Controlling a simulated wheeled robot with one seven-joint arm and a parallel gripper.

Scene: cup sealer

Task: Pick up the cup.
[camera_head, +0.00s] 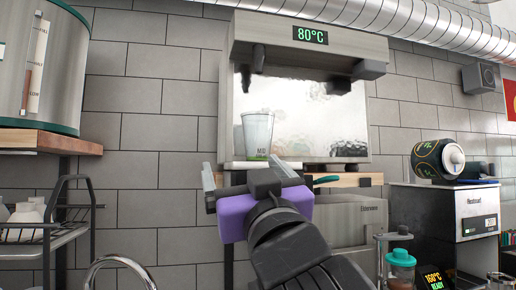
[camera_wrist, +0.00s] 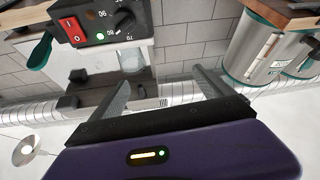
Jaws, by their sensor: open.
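My gripper (camera_head: 246,168) is open and empty. It is in front of the machine and just below the cup, with one finger on each side of the cup in the head view. In the wrist view the scene is turned over; a pale translucent shape (camera_wrist: 132,60), probably the cup, shows beyond my gripper (camera_wrist: 161,77), near the left finger. I see no contact between them.
The machine's housing (camera_head: 310,40) overhangs the cup. A panel with a red switch and dial (camera_wrist: 95,22) shows in the wrist view. A shelf with a steel container (camera_head: 40,65) stands left. A printer-like device (camera_head: 460,212) and a green-lidded jar (camera_head: 400,262) stand right.

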